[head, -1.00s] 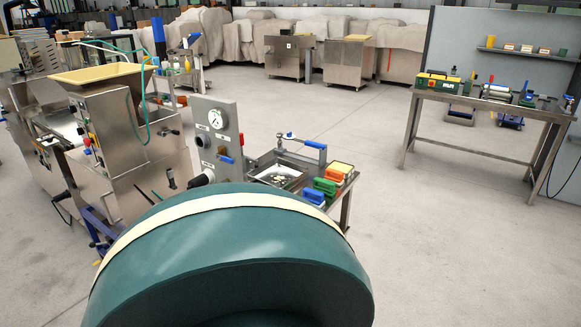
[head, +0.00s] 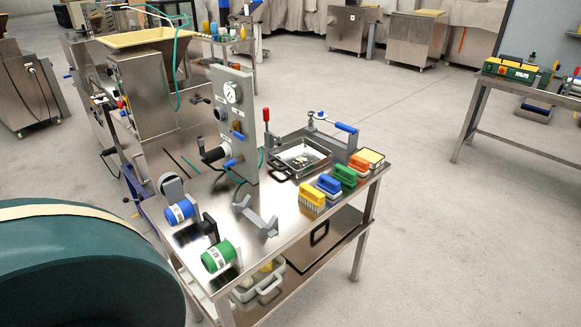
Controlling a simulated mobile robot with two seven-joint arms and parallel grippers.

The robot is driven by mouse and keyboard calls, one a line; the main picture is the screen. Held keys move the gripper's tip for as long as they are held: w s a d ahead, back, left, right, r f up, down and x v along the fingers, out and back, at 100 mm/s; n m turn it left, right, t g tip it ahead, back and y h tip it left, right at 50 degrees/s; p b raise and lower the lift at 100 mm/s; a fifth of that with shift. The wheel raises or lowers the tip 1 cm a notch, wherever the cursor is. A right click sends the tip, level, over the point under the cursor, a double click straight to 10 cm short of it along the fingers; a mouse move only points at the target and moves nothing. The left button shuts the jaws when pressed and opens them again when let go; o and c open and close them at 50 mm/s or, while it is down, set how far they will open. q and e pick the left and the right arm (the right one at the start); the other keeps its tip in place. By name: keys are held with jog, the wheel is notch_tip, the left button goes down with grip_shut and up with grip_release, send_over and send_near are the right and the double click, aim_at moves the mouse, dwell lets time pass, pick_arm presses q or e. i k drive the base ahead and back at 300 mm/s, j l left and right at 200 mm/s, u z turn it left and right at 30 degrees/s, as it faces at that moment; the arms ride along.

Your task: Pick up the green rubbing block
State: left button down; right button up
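The green rubbing block (head: 346,175) stands on the steel bench (head: 272,224), in a row of blocks along its right side. It sits between a blue block (head: 328,184) and an orange block (head: 360,163), close to both. A yellow brush-like block (head: 312,194) is at the near end of the row, and a pale-topped block (head: 369,155) at the far end. Neither of my grippers shows in the head view.
A steel tray (head: 300,158) lies behind the blocks, beside a blue-handled lever (head: 345,128). A gauge panel (head: 233,110) rises on the left. Blue (head: 179,213) and green (head: 217,256) rolls stand at the near left. Floor right of the bench is clear.

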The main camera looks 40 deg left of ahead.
aim_at(344, 176)
jog(key=i+l+u, duration=0.1)
jog(key=u, duration=0.35)
jog(key=i+l+u, duration=0.2)
jog(key=u, duration=0.3)
jog(key=i+l+u, duration=0.15)
jog(key=u, duration=0.3)
jog(key=l, duration=0.1)
